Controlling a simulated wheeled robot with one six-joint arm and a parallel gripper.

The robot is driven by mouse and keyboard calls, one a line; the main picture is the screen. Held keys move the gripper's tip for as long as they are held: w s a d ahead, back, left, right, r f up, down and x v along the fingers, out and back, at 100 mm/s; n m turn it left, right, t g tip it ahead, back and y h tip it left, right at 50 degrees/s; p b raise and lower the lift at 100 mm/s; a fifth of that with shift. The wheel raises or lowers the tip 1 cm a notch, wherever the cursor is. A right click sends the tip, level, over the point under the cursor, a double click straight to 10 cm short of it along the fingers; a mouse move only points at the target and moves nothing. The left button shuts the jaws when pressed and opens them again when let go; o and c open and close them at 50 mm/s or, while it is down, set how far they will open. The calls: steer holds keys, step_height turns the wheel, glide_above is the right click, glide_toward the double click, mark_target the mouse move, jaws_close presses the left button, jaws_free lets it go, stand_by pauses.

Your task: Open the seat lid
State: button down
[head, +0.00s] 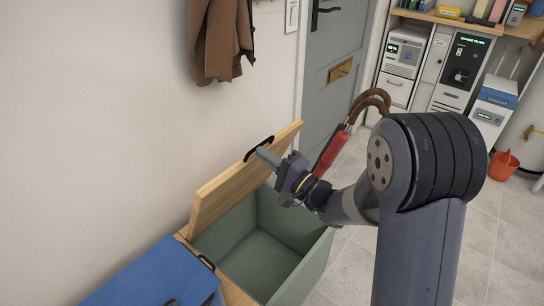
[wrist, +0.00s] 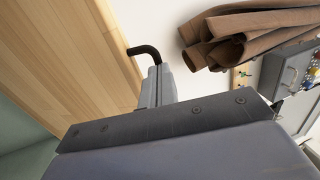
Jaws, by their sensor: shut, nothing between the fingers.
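The seat lid (head: 232,180) is a light wooden board, raised and standing steeply on the wall side of the green bench box. It also fills the upper left of the wrist view (wrist: 75,50). Its black handle (head: 258,148) is at the lid's top edge; part of it shows in the wrist view (wrist: 146,50). The box (head: 313,262) is open, and its visible inside looks empty. My gripper (head: 266,157) is shut, with its fingertips right by the handle at the lid's upper edge. I cannot tell whether they touch it.
A brown coat (head: 220,40) hangs on the wall above. A grey door (head: 335,60) stands behind.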

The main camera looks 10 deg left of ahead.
steer(key=w+a+r+g+h+p, duration=0.1)
steer(key=w+a+r+p, duration=0.1)
steer(key=a+p, duration=0.3)
steer(key=w+a+r+g+h+p, duration=0.1)
steer(key=w+a+r+h+p, duration=0.1)
steer(key=p, duration=0.6)
steer(key=w+a+r, duration=0.1)
steer(key=w+a, duration=0.1)
steer(key=a, duration=0.1)
steer(key=shift+a, duration=0.25)
